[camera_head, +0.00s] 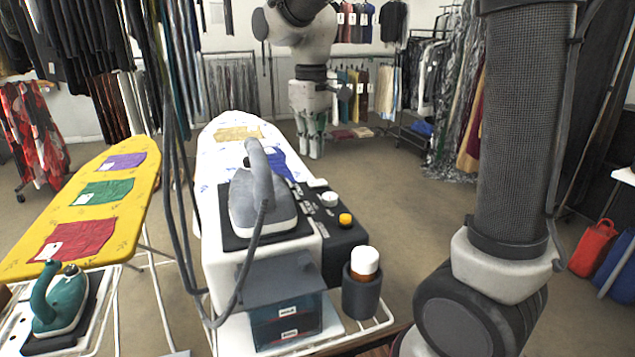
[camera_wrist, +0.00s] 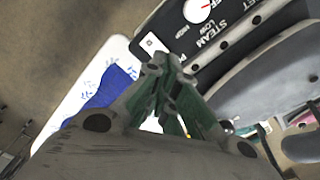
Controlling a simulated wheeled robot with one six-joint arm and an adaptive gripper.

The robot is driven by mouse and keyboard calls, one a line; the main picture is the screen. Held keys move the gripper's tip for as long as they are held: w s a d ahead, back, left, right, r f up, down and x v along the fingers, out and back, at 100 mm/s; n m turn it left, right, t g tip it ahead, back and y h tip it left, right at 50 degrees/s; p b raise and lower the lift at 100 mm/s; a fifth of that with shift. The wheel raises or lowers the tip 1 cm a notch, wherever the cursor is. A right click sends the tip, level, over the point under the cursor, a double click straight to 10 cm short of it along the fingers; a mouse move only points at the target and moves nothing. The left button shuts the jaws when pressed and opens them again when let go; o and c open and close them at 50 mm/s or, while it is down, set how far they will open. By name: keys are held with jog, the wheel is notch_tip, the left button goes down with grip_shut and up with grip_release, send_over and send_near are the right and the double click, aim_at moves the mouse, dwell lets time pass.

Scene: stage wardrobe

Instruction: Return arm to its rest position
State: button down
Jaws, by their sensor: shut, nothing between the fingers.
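My gripper (camera_head: 311,148) hangs pointing down in the upper middle of the head view, past the far part of the white ironing board (camera_head: 214,134) and to its right. Its fingers are together with nothing between them. In the wrist view the closed green-padded fingers (camera_wrist: 172,92) show over the board's edge and the dark steam station. A blue folded cloth (camera_head: 283,163) lies on the white board, left of the fingers in the wrist view (camera_wrist: 112,88). My arm rises on the right of the head view.
A grey iron (camera_head: 262,200) stands on the steam station (camera_head: 335,240) with a hose looping left. A white-capped bottle (camera_head: 364,262) sits in a dark holder. A yellow ironing board (camera_head: 135,190) with a teal iron (camera_head: 60,302) is at left. Clothes racks line the back.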

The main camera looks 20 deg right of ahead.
dwell(0.3)
jog(key=shift+f, duration=0.3)
jog(key=shift+m, duration=0.7)
jog(key=s+d, duration=0.1)
jog(key=s+f, duration=0.1)
jog(key=s, duration=0.1)
jog(key=s+d, duration=0.1)
jog(key=shift+s+d+f, duration=0.25)
jog(key=shift+d, duration=0.1)
jog(key=s+d+r+m+t, duration=0.1)
jog(key=s+d+m+t, duration=0.1)
jog(key=s+d, duration=0.4)
jog(key=s+d+r+m+t, duration=0.1)
jog(key=s+d+m+t, duration=0.1)
jog(key=s+d, duration=0.4)
jog(key=s, duration=0.4)
jog(key=shift+s+r+m, duration=0.25)
jog(key=shift+m, duration=0.05)
